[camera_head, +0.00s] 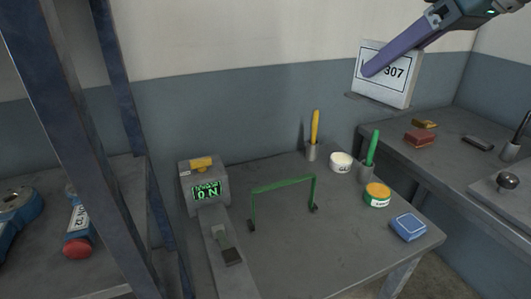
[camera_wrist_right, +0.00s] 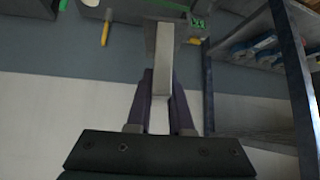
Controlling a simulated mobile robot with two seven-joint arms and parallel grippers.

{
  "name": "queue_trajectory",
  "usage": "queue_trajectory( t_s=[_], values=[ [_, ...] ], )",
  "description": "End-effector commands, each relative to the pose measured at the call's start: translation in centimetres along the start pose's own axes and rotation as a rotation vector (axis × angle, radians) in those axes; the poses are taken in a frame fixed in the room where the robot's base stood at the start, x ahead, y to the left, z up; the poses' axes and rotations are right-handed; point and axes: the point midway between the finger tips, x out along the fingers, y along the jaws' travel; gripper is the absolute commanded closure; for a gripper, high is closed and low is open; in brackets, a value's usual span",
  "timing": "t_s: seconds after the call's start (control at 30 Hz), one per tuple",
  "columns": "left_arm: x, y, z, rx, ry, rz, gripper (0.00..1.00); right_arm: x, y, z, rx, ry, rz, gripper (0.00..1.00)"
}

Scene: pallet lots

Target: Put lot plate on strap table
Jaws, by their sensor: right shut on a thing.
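The lot plate (camera_head: 397,88) is a white board with black print ending in 307, in front of the back wall at the upper right of the head view. My right gripper (camera_head: 372,70) reaches it from the upper right, a purple finger crossing its face. In the right wrist view the gripper (camera_wrist_right: 163,105) is shut on the plate (camera_wrist_right: 162,75), which shows nearly edge-on between the fingers. The grey table (camera_head: 285,250) in the middle, with a green strap-like arch (camera_head: 283,184), appears to be the strap table. My left gripper is out of view.
The table holds a lit display box (camera_head: 205,187), a yellow marker (camera_head: 315,127), a green marker (camera_head: 373,147), a white tub (camera_head: 341,163), an orange-topped tin (camera_head: 377,195) and a blue box (camera_head: 408,228). A blue upright (camera_head: 75,130) stands left. A side bench (camera_head: 450,155) is right.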

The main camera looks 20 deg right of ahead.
Motion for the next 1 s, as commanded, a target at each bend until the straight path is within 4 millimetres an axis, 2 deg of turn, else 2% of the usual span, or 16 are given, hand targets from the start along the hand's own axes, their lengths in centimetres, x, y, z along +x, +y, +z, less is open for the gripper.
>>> queue_trajectory(
  t_s=[0.03,0.1,0.3,0.4,0.67,0.77,1.0],
  values=[
    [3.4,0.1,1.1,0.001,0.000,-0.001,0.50,2.7,0.6,2.3,0.014,0.002,0.016,1.00],
    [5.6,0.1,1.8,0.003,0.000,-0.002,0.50,4.7,1.2,3.8,0.033,0.002,0.039,1.00],
    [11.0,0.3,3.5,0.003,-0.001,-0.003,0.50,9.4,3.1,7.3,0.082,0.007,0.103,1.00],
    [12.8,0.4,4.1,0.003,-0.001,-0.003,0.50,10.9,3.8,8.4,0.099,0.010,0.127,1.00],
    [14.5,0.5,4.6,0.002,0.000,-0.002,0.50,12.9,4.6,10.1,0.119,0.009,0.154,1.00],
    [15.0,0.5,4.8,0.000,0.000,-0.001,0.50,14.3,4.7,11.6,0.121,0.006,0.154,1.00],
    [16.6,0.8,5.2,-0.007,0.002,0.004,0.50,19.4,4.8,16.6,0.122,0.005,0.153,1.00]
  ],
)
